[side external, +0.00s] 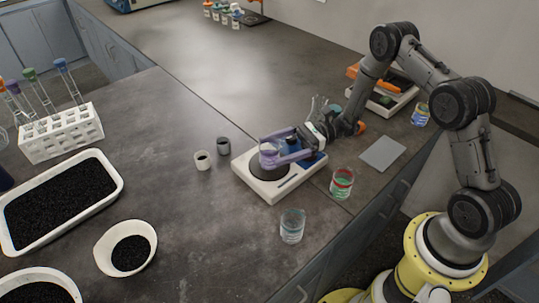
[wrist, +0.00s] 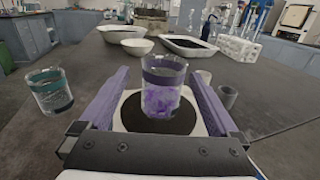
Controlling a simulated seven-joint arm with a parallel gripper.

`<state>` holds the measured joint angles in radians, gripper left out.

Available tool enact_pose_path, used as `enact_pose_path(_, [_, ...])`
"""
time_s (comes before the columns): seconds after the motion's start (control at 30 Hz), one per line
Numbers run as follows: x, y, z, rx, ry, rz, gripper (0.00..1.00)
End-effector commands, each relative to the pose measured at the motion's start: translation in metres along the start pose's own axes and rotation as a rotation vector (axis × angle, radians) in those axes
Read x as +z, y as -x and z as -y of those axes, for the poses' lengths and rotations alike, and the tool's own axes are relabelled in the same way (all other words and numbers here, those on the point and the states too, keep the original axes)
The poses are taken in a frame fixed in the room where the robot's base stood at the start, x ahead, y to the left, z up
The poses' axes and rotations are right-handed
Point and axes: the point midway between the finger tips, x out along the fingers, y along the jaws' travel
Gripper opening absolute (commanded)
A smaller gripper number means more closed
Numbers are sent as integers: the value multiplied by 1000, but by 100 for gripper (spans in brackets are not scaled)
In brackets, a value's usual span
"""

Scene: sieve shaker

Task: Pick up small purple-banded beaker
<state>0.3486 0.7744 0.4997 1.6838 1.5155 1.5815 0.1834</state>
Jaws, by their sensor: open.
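The small purple-banded beaker (wrist: 161,88) stands upright on the dark round plate of the white shaker base (side external: 266,185). It is clear glass with a dark purple band near the rim and purple marks below. In the side external view the beaker (side external: 269,154) is partly hidden by my gripper. My gripper (side external: 272,149) has purple fingers, open on either side of the beaker. In the wrist view the fingers of my gripper (wrist: 160,90) flank the glass with a visible gap on both sides.
A teal-banded beaker (wrist: 50,90) stands left in the wrist view. A red-green beaker (side external: 342,183) and a clear beaker (side external: 292,226) stand near the shaker. Two small cups, white (side external: 203,160) and dark (side external: 223,146), stand close by. Black-filled trays (side external: 118,180) and a tube rack (side external: 62,137) are left.

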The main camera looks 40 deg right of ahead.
Motion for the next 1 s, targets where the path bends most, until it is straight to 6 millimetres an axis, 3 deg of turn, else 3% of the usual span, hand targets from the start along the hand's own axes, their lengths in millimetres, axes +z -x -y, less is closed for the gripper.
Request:
enact_pose_path(0.33, [-2,-45,3,3,0,-1,97])
enact_pose_path(0.67, [-2,-51,4,0,0,0,97])
enact_pose_path(1.0, [-2,-51,4,1,0,0,36])
